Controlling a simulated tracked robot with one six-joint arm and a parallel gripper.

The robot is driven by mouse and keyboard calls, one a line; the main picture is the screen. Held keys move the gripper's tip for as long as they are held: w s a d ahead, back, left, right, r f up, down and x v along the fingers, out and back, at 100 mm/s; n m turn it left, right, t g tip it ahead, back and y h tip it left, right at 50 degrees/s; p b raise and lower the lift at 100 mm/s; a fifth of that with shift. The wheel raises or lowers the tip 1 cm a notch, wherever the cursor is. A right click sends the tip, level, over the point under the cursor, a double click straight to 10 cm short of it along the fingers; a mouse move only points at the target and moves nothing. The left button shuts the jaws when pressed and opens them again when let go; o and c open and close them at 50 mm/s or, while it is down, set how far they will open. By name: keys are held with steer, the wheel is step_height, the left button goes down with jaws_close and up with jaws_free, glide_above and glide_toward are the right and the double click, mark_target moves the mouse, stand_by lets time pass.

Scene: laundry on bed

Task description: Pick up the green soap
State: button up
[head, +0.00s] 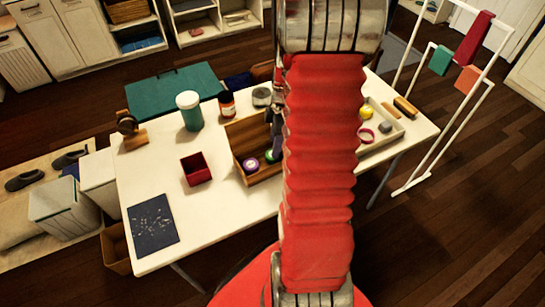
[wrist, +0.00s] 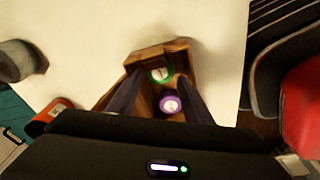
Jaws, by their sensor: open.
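The green soap (head: 273,156) is a round green piece with a pale top. It lies in an open wooden box (head: 240,133) on the white table (head: 235,205), partly hidden by my arm in the head view. In the wrist view the green soap (wrist: 160,72) is at the box's far end, between the tips of my open gripper (wrist: 160,77). A purple round piece (head: 251,165) lies in the same box; it also shows closer to the camera in the wrist view (wrist: 170,104). My gripper (head: 274,138) points down over the box, and I see nothing held.
A dark red open box (head: 196,169) stands left of the wooden box. A pale tray (head: 388,139) with small items is at right. The front of the table is mostly clear.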

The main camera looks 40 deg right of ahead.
steer(key=shift+w+a+f, duration=0.1)
steer(key=shift+f, duration=1.1)
steer(key=shift+w+a+f, duration=0.1)
steer(key=shift+f, duration=1.05)
steer(key=shift+c, duration=0.3)
steer(key=c, duration=0.7)
steer(key=shift+o, duration=0.2)
steer(key=shift+r, duration=0.1)
step_height(320, 180, up, 18)
